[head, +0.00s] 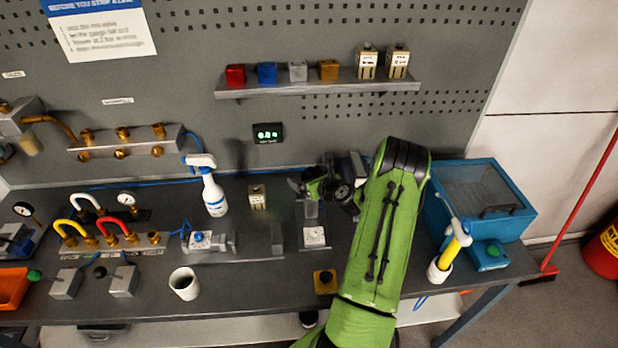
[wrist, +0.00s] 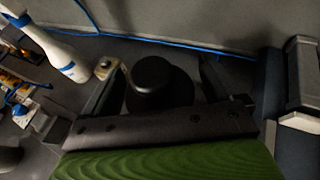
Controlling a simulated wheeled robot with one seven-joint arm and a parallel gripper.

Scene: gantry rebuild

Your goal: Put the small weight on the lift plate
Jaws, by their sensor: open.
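A small beige block with a dark label (head: 257,197), the likely small weight, stands upright on the bench right of the spray bottle. Its top seems to show in the wrist view (wrist: 107,67), beyond the left finger. My gripper (head: 311,187) is over the back of the bench, right of the block and apart from it. Its fingers are spread in the wrist view (wrist: 158,92). A black round-topped object (wrist: 153,76) shows between them; I cannot tell whether it stands there or belongs to the gripper. A grey upright device with a white dial (head: 314,236) is below the gripper; I cannot make out the lift plate surely.
A spray bottle (head: 213,192) stands left of the block. A white cup (head: 185,284) is at the front. A blue box (head: 481,198) is at the right. A shelf (head: 318,85) holds coloured cubes and two beige blocks. My arm covers the bench's right middle.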

